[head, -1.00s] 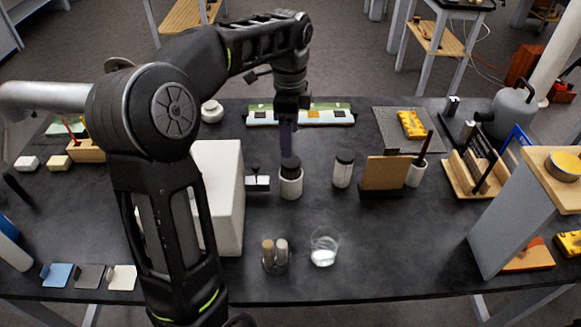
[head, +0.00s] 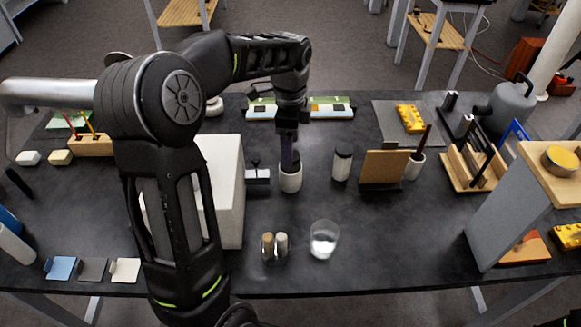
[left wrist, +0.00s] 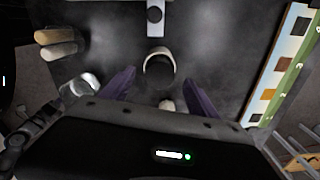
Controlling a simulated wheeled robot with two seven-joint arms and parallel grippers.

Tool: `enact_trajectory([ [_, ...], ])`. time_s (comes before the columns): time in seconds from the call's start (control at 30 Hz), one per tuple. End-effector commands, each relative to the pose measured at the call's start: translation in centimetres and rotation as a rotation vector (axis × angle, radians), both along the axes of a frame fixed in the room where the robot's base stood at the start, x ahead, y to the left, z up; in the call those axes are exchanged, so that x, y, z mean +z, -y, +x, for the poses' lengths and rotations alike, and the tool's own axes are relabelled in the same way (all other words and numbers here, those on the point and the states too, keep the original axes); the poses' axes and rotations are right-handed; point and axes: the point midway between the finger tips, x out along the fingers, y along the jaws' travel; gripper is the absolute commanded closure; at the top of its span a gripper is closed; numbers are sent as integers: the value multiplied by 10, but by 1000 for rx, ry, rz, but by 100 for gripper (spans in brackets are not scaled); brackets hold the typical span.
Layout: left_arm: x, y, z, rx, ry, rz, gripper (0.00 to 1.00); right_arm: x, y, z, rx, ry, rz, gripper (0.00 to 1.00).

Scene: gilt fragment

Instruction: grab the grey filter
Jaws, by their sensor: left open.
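A flat grey square with a small tab, which looks like the grey filter (head: 92,270), lies at the table's front left, between a blue square (head: 60,268) and a cream square (head: 125,270). It does not show in the left wrist view. My left gripper (head: 290,160) is far from it, pointing down at a white cylindrical pot (head: 291,181) near the middle of the table. In the left wrist view my gripper (left wrist: 159,90) is open, and the pot (left wrist: 149,66) shows a dark top or inside, I cannot tell which. Contact is unclear. My right gripper is out of view.
A white block (head: 222,190) stands between my gripper and the squares. Two small vials (head: 274,246) and a glass beaker (head: 323,240) stand in front of the pot. A dark-topped jar (head: 342,163) is right of it. The front centre right is clear.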

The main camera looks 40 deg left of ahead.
Motion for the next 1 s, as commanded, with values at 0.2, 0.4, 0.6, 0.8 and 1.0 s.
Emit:
enact_trajectory([
  [0.2,-26,0,-1,1,-2,0,31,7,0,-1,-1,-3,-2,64],
  [0.4,-28,0,0,1,0,0,31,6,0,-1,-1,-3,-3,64],
  [0.6,-28,0,0,1,0,0,31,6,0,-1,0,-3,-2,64],
  [0.8,-28,0,0,1,0,-1,31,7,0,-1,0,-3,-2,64],
  [1.0,-28,0,0,1,0,-1,46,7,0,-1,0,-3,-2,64],
])
